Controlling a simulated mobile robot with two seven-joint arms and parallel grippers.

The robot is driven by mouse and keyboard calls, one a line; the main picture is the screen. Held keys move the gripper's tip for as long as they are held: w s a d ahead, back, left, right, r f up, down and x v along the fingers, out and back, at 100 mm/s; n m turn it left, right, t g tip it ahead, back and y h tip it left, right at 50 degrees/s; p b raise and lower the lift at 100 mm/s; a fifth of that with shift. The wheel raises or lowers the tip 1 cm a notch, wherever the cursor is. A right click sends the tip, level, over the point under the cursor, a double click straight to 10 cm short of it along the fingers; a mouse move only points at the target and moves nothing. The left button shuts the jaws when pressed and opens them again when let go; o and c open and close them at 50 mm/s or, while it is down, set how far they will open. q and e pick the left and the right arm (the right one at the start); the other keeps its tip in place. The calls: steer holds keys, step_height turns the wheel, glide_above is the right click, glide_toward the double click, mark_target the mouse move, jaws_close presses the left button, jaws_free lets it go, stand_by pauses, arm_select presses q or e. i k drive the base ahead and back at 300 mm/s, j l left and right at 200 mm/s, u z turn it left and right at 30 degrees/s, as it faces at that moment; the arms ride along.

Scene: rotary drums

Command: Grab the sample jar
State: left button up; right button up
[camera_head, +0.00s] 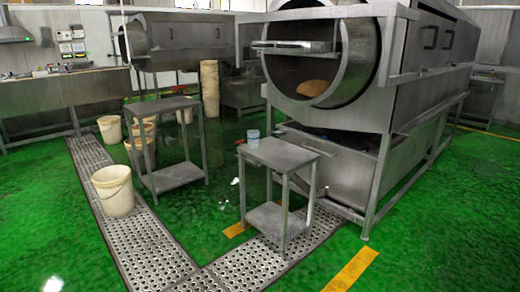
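A small pale blue-white jar (253,138), which looks like the sample jar, stands upright on the top of a small grey metal table (290,156). It is near the table's back left corner, in front of the large rotary drum (318,68). It is small in the picture, so its lid and label cannot be made out. Neither of my grippers shows in the head view.
A second metal table (163,104) stands to the left, with a cream bucket (113,190) beside it on the perforated drain cover (160,252). More buckets stand behind. The green floor (200,225) is open in front, with wet patches.

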mark_target(252, 135)
steer(key=i+z, duration=0.1)
steer(key=i, duration=1.1)
steer(key=i+j+z, duration=0.1)
steer(key=i, duration=1.1)
steer(key=i+j+z, duration=0.2)
steer(key=i, duration=0.2)
steer(key=i+j+z, duration=0.25)
steer(key=i, duration=0.15)
steer(key=i+j+z, duration=0.2)
steer(key=i, duration=0.2)
